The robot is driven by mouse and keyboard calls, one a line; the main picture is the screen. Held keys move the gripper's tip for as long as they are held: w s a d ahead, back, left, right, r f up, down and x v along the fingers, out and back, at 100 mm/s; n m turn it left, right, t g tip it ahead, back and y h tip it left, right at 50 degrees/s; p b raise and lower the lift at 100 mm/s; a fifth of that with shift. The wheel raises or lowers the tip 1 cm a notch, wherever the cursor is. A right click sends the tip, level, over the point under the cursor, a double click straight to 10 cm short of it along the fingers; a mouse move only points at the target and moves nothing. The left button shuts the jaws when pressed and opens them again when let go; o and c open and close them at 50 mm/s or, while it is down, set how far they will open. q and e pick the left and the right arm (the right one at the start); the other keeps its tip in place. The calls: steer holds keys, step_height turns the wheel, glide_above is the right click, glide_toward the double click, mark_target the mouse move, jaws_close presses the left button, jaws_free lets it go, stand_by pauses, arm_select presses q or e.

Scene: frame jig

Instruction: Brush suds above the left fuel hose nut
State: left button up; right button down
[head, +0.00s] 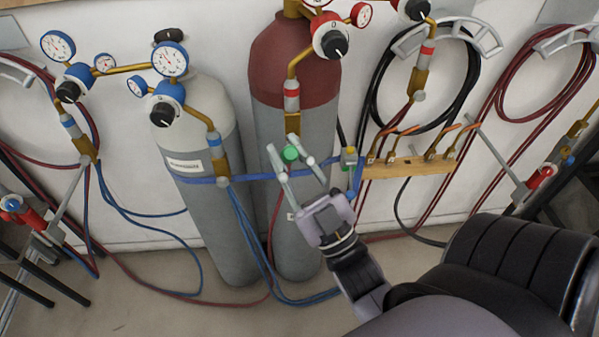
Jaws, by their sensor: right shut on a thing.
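The left fuel hose nut seems to be the brass fitting (292,122) under the red-and-grey part on the dark red-topped cylinder (290,62). My right gripper (284,147) is just below this fitting, in front of the cylinder. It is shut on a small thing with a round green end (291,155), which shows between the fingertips. The rest of that thing is hidden, so I cannot tell if it is a brush. I cannot make out suds, or whether the held thing touches the fitting. My left gripper is not in view.
A grey cylinder (200,120) with blue gauges stands at left. Blue hoses (250,235) hang close to both cylinders. A wooden rack (410,168) with several brass torch tips is right of my gripper. Coiled black and red hoses hang on the wall.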

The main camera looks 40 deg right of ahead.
steer(key=shift+s+a+f+n+t+y+b, duration=0.15)
steer(key=shift+s+n+t+y+b, duration=0.15)
steer(key=shift+n, duration=0.25)
steer(key=shift+s+f+n+t+y+b, duration=0.1)
steer(key=shift+n+t+y, duration=0.1)
steer(key=shift+n+y, duration=0.3)
steer(key=shift+s+a+r+n+y, duration=0.2)
steer(key=shift+n+y, duration=0.4)
steer(key=shift+n, duration=0.15)
steer(key=shift+a+r+n+t+y, duration=0.1)
steer(key=shift+r+n+t+y, duration=0.05)
steer(key=shift+n+t+y, duration=0.2)
steer(key=shift+w+d+r, duration=0.1)
steer(key=shift+w+d, duration=0.15)
steer(key=shift+w, duration=0.2)
steer(key=shift+w+d, duration=0.8)
steer(key=shift+w, duration=0.35)
steer(key=shift+w+d, duration=0.35)
steer(key=shift+w, duration=0.25)
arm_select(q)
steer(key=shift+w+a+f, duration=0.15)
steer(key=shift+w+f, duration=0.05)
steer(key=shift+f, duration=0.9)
arm_select(e)
steer(key=shift+w+d, duration=0.2)
steer(key=shift+w, duration=0.05)
